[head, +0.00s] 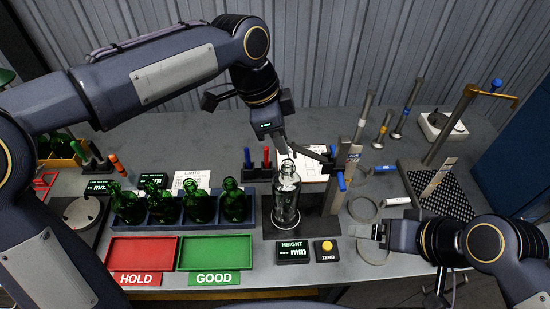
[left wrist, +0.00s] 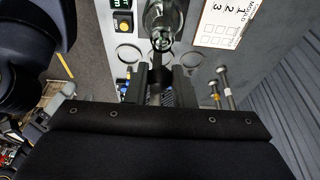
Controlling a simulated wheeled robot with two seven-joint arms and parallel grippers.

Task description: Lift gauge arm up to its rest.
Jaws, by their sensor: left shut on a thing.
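The height gauge has a grey post (head: 338,172) and a dark gauge arm (head: 312,153) reaching left from it, with a blue knob (head: 341,182) at the post. A clear glass bottle (head: 285,200) stands upright on the gauge base, below the arm's end. My left gripper (head: 287,147) is shut on the gauge arm just above the bottle's mouth. In the left wrist view the dark arm (left wrist: 162,77) lies between the fingers and the bottle (left wrist: 161,25) is beyond. Whether the arm touches the bottle is unclear. My right gripper (head: 377,233) is low at the right, away from the gauge.
A rack of green bottles (head: 175,212) stands left of the gauge, behind a red HOLD tray (head: 142,252) and a green GOOD tray (head: 216,252). The height display (head: 292,252) and yellow zero button (head: 327,246) sit in front. Metal rings (head: 363,209) lie right.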

